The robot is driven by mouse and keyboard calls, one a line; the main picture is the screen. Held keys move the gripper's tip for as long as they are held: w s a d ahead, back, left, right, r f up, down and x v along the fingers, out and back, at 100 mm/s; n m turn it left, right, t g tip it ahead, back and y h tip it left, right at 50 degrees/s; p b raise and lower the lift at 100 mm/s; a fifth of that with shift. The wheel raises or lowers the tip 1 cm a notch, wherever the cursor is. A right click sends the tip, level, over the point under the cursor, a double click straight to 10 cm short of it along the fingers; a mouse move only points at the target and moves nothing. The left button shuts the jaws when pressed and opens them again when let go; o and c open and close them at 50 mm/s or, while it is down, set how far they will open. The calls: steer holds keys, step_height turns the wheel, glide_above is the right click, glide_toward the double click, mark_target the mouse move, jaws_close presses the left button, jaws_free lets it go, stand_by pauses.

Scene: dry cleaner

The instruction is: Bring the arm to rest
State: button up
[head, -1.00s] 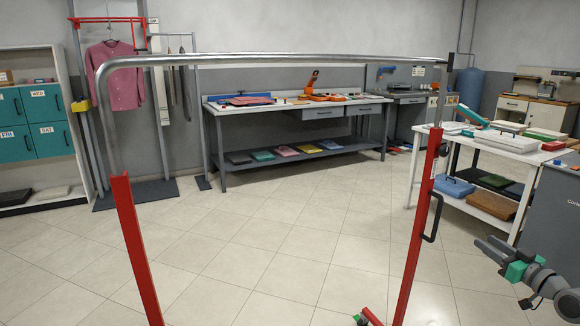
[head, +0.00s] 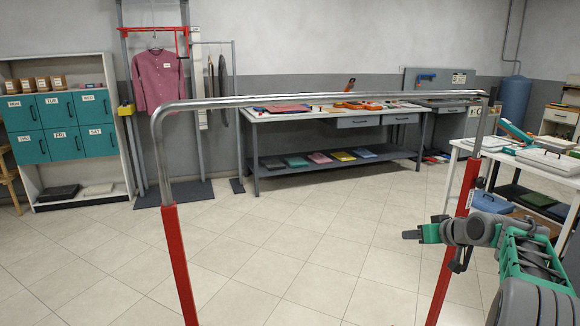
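My gripper (head: 412,235) is at the lower right of the head view, at the end of my grey and green arm. It points left, with its fingertips just left of the right red post of the rail frame. The fingers show nearly edge-on, so I cannot tell whether they are open or shut. I see nothing held in it. The arm is bent, with its thick links in the lower right corner.
A metal rail (head: 320,101) on red posts spans the near view. A white table (head: 545,176) with trays stands right, close behind my arm. A long workbench (head: 330,172), teal lockers (head: 65,125) and a pink shirt (head: 158,80) are farther back. The middle floor is clear.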

steer(key=s+a+r+g+p, duration=0.1)
steer(key=s+a+r+p, duration=0.1)
steer(key=s+a, duration=0.35)
steer(key=s+a+r+g+p, duration=0.2)
steer(key=a, duration=0.7)
steer(key=s+a+f+g+h+p, duration=0.1)
steer(key=s+a, duration=0.4)
steer(key=s, duration=0.7)
steer(key=s+a+f+g+h+p, duration=0.1)
steer(key=s+a+f+g+p, duration=0.2)
steer(key=s, duration=1)
steer(key=a+p, duration=0.1)
steer(key=a, duration=0.2)
steer(key=shift+m+g, duration=0.3)
steer(key=shift+m, duration=0.1)
steer(key=shift+w+a, duration=0.1)
